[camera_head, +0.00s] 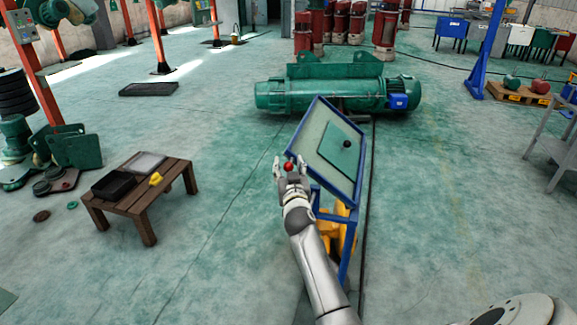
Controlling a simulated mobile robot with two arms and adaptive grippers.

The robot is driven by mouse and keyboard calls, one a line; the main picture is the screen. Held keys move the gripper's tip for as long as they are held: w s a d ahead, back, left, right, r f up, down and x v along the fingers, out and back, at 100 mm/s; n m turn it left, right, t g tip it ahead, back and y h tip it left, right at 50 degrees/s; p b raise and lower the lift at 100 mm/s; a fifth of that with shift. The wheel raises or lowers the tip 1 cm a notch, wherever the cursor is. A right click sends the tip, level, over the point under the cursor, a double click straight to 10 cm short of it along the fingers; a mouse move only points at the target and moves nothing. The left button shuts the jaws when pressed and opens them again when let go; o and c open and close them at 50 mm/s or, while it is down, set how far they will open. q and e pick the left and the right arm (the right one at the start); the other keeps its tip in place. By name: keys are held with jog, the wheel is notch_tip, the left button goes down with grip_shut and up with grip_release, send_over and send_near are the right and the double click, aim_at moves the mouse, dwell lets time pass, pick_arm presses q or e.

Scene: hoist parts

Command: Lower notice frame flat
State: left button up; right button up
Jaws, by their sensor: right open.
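The notice frame (313,117) is a blue-edged panel with a pale face and a green sheet. It stands tilted on a blue stand (345,262), its far left edge raised. A dark round knob (347,144) sits on the green sheet. My right gripper (289,162) is at the frame's lower left edge, fingers open on either side of a red ball (288,167). I cannot tell whether the fingers touch the ball; the gripper hides how it joins the frame. My left gripper is not in view.
A large green hoist motor (320,95) lies just behind the frame. A low wooden table (137,202) with a black tray (113,185) and a yellow item (155,179) stands left. Floor between table and stand is clear.

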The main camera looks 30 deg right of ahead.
jog(key=shift+w+d, duration=0.2)
jog(key=shift+w, duration=0.2)
grip_shut()
